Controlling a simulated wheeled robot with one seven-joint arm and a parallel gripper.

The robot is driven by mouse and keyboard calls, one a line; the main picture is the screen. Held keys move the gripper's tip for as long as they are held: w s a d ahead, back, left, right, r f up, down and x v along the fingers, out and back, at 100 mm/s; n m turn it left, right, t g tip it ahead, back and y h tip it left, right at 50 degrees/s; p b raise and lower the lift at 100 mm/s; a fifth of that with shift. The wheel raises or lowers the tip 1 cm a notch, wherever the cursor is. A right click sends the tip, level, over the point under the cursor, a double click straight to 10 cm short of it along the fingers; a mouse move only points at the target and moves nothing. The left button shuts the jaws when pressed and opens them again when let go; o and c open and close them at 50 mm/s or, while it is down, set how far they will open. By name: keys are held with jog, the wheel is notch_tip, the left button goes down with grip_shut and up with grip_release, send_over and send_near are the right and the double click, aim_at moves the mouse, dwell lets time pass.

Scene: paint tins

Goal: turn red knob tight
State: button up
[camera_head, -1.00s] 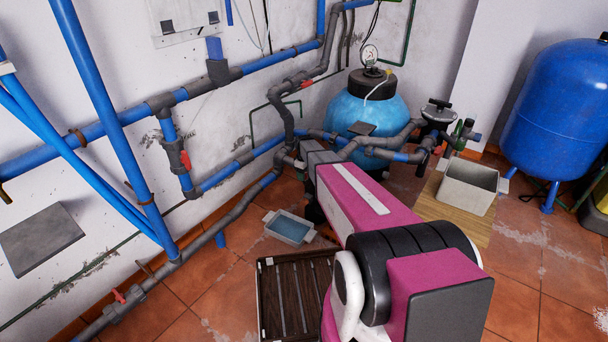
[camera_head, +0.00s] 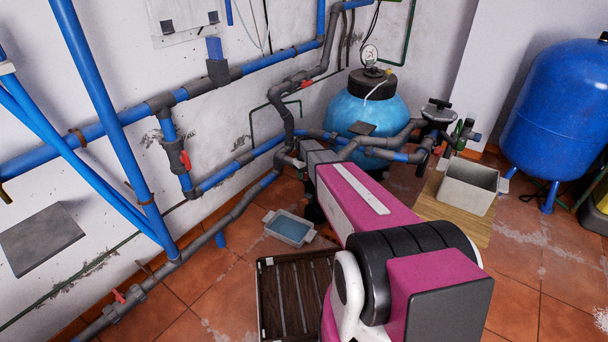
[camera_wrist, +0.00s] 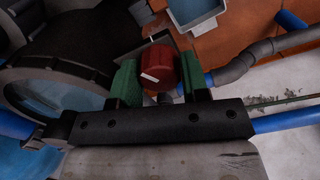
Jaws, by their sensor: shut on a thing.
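In the wrist view, the red knob (camera_wrist: 157,66) sits between the two green fingers of my gripper (camera_wrist: 160,74). A pale mark shows on the knob's face. The fingers are shut on the knob, one on each side. In the head view, my pink arm covers the place where the gripper works, and I cannot make out the held knob there.
A blue tank (camera_head: 350,100) with a gauge stands by the wall. Other red valve handles show on the pipes (camera_head: 185,160). A grey tub (camera_head: 470,186), a small tray (camera_head: 289,228) and a dark slatted crate (camera_head: 265,300) are nearby. Tiled floor lies open at right.

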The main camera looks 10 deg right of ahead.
jog(key=m, duration=0.3)
jog(key=shift+m, duration=2.2)
jog(key=o, duration=0.7)
jog(key=shift+c, duration=0.2)
jog(key=shift+r, duration=0.1)
notch_tip(320, 180, up, 11)
jog(key=shift+f, duration=0.2)
